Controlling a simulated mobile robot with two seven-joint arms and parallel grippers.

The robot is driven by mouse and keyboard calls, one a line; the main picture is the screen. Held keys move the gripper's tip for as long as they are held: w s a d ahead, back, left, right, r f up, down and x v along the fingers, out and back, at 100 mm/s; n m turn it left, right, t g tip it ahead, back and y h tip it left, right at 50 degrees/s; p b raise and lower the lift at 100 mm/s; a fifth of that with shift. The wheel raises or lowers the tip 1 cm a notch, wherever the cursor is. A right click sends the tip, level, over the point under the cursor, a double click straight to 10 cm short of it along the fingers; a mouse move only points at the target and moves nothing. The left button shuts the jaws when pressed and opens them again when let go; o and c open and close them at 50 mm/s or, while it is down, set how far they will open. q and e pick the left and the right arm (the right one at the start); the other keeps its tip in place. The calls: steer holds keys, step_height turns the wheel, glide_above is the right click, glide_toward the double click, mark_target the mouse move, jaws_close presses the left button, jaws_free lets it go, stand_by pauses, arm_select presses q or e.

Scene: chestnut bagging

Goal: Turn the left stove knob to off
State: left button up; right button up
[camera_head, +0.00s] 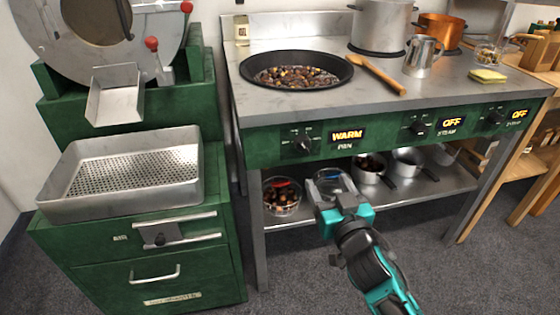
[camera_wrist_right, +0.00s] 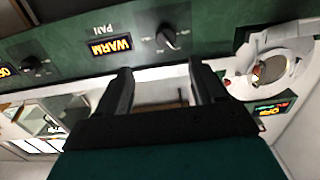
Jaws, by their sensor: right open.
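The left stove knob (camera_head: 303,143) is a dark round knob on the green front panel, left of a lit display (camera_head: 347,135) reading WARM, above the word PAN. In the right wrist view, which is upside down, the knob (camera_wrist_right: 168,38) shows beyond the fingers, with the WARM display (camera_wrist_right: 110,46) beside it. My right gripper (camera_head: 328,182) is open and empty, below and a little right of the knob, apart from it. Its two dark fingers also show in the right wrist view (camera_wrist_right: 160,75). My left gripper is not in view.
A black pan (camera_head: 297,72) of chestnuts and a wooden spoon (camera_head: 377,74) are on the stove top. Two other knobs (camera_head: 418,127) have displays reading OFF. The lower shelf (camera_head: 410,197) holds bowls and pots. A green machine with a perforated tray (camera_head: 128,170) stands left.

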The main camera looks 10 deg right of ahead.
mark_target(305, 149)
arm_select(q)
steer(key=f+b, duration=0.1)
steer(key=b, duration=0.1)
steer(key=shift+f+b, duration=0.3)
steer(key=shift+b, duration=0.05)
arm_select(e)
steer(key=w, duration=0.4)
steer(key=w+a, duration=0.1)
steer(key=w, duration=0.8)
steer(key=shift+w+a+r, duration=0.15)
steer(key=shift+w+a, duration=0.05)
steer(key=shift+a, duration=0.1)
steer(key=shift+c, duration=0.2)
steer(key=c, duration=1)
